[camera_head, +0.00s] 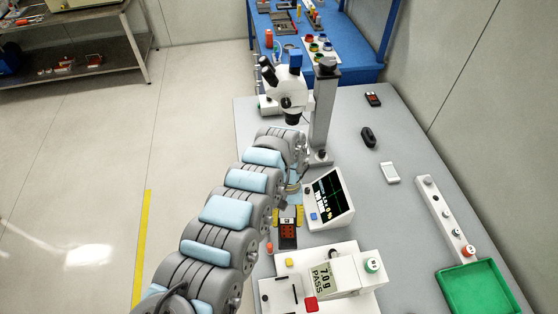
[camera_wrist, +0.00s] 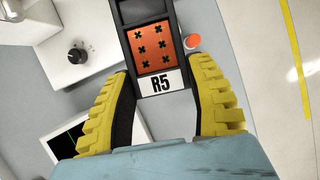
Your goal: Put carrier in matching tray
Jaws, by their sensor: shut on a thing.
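The carrier (camera_wrist: 158,52) is a dark frame with an orange inset bearing several black crosses and a white "R5" label at its near end. In the wrist view the yellow fingers of my gripper (camera_wrist: 160,70) are shut on both sides of its labelled end. In the head view the carrier (camera_head: 288,238) shows beyond the yellow fingertips of my gripper (camera_head: 289,213), between the monitor and the bench's left edge. A green tray (camera_head: 451,274) lies at the lower right; its inside looks empty. I see no R5 mark on it.
A monitor (camera_head: 331,200) stands right of the carrier. A white "PASS" unit (camera_head: 344,276) is close in front, and a microscope (camera_head: 291,88) is behind. An orange-red button (camera_wrist: 193,41) is beside the carrier. A button bar (camera_head: 440,212) stands above the green tray.

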